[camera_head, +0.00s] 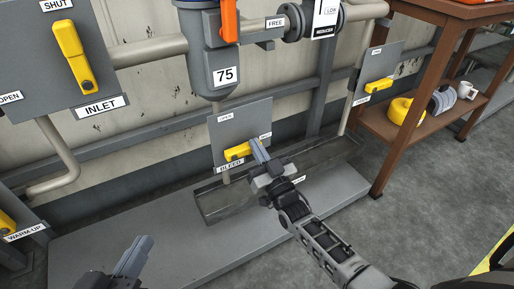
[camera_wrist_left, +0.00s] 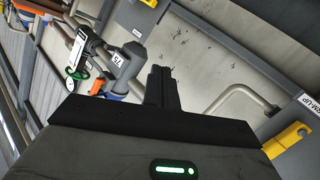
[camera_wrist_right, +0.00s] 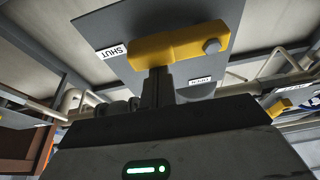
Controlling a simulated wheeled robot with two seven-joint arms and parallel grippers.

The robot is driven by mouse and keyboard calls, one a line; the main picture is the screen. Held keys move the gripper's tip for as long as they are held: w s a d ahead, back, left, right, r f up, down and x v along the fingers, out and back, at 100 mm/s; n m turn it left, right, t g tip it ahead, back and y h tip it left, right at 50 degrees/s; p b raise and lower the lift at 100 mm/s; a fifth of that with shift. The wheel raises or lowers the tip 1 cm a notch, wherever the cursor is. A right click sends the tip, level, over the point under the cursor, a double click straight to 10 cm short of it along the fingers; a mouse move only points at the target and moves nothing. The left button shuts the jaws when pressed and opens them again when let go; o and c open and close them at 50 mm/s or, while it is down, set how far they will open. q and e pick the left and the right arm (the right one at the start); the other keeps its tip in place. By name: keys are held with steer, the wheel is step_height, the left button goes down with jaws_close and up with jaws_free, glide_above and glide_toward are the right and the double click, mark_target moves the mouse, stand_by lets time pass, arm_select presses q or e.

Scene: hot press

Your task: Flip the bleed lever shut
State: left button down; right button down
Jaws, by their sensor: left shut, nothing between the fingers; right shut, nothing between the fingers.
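The yellow bleed lever (camera_head: 237,151) sits on a grey plate (camera_head: 258,112) above the BLEED label. It lies nearly level, pointing right from its pivot toward the SHUT label; the OPEN label is at the plate's top. In the right wrist view the lever (camera_wrist_right: 180,46) spans from its round pivot knob to an end near the SHUT label. My right gripper (camera_head: 258,148) is shut and empty, its tips at the lever's free end, touching or nearly touching; it hides part of that end. My left gripper (camera_head: 140,248) is shut and empty, low at the left, away from the lever.
A large INLET lever (camera_head: 73,55) is at the upper left and a WARM-UP lever (camera_head: 7,223) at the left edge. Another yellow lever (camera_head: 377,86) is to the right. A grey trough (camera_head: 225,200) lies below the plate. A wooden shelf (camera_head: 415,120) stands at the right.

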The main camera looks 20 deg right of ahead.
steer(key=shift+r, duration=0.1)
